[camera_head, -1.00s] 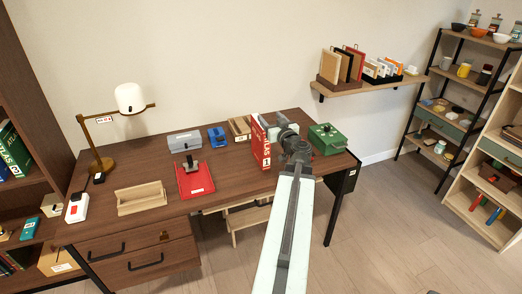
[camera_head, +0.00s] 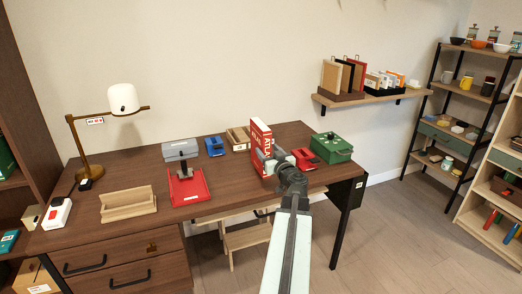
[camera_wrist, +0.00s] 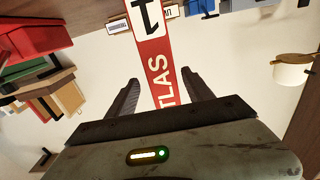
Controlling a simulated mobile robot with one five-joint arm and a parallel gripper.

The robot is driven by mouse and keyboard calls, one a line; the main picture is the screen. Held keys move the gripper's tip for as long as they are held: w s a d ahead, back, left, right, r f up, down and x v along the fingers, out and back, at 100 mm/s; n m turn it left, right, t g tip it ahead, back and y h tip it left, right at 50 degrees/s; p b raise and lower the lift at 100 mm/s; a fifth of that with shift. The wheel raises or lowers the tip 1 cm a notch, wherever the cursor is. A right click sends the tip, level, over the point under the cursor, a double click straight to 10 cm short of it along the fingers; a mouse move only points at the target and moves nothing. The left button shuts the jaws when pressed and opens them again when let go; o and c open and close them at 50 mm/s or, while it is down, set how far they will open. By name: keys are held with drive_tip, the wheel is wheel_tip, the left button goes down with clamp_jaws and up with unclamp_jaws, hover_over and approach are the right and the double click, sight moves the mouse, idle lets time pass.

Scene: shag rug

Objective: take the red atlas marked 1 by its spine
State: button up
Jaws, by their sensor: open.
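The red atlas (camera_head: 262,140) stands upright on the desk, its white-lettered spine facing the front. In the wrist view its spine (camera_wrist: 158,68) shows "ATLAS" and a "1" on a white label, upside down. My gripper (camera_head: 268,158) is at the atlas in the head view, in front of its spine and partly hiding its lower part. In the wrist view my gripper (camera_wrist: 160,88) is open, with one dark finger on each side of the spine. I cannot tell whether either finger touches it.
A red tape dispenser (camera_head: 304,158) and a green box (camera_head: 331,147) stand just right of the atlas. A wooden box (camera_head: 238,138) and a blue item (camera_head: 215,146) are to its left. The desk's front middle (camera_head: 228,185) is clear.

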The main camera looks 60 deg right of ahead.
drive_tip(key=x, duration=0.5)
drive_tip(key=shift+w, duration=0.35)
clamp_jaws()
drive_tip(key=shift+s, duration=0.1)
idle(1.0)
